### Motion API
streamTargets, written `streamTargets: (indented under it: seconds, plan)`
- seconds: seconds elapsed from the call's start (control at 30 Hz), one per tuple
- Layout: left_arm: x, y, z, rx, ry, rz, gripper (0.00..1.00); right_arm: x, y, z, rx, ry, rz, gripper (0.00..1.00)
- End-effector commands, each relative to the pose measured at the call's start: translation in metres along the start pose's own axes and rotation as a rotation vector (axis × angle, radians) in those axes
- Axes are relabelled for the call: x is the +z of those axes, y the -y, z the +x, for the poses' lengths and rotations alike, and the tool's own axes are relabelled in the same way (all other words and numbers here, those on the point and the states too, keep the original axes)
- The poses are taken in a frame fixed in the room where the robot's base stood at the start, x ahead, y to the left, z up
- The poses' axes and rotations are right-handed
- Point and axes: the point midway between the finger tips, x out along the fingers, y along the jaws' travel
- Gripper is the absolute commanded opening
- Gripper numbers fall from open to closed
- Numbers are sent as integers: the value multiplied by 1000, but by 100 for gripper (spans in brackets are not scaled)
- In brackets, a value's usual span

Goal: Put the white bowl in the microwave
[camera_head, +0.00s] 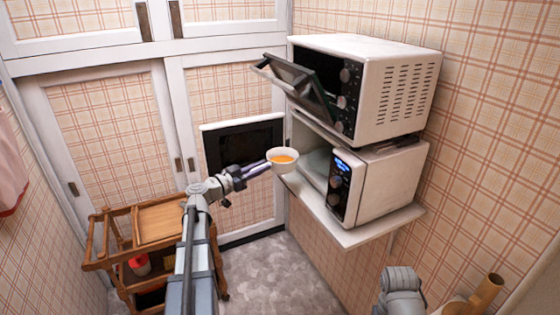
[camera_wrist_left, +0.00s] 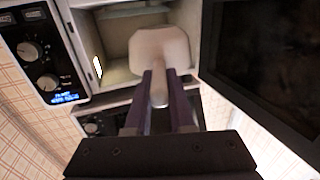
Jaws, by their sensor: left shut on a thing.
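The white bowl (camera_head: 283,167) holds something orange and is in the air in front of the lower microwave's opening. My left gripper (camera_head: 266,168) is shut on the bowl's near side. In the left wrist view the fingers (camera_wrist_left: 163,88) pinch the bowl (camera_wrist_left: 160,45), with the microwave's lit cavity (camera_wrist_left: 112,48) behind it. The microwave (camera_head: 388,182) stands on a shelf, its display lit blue. Its dark door (camera_head: 240,143) is swung open to the left; it also shows at the right of the left wrist view (camera_wrist_left: 260,65). My right gripper is not in view.
A white oven (camera_head: 395,90) sits on top of the microwave, its glass door (camera_head: 300,88) partly open and tilted above the opening. The white shelf (camera_head: 365,232) juts out below. A wooden cart (camera_head: 125,255) stands at the lower left.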

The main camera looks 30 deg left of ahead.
Motion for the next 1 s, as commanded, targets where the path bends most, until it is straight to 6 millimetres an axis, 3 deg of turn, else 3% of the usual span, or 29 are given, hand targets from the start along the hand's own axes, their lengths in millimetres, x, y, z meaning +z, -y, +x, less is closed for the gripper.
streamTargets:
  seconds: [0.27,1.0]
  plan:
    - [-1,-2,7,1,-1,-1,0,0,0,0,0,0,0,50]
    - [3,-22,83,2,-1,-1,0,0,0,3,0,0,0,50]
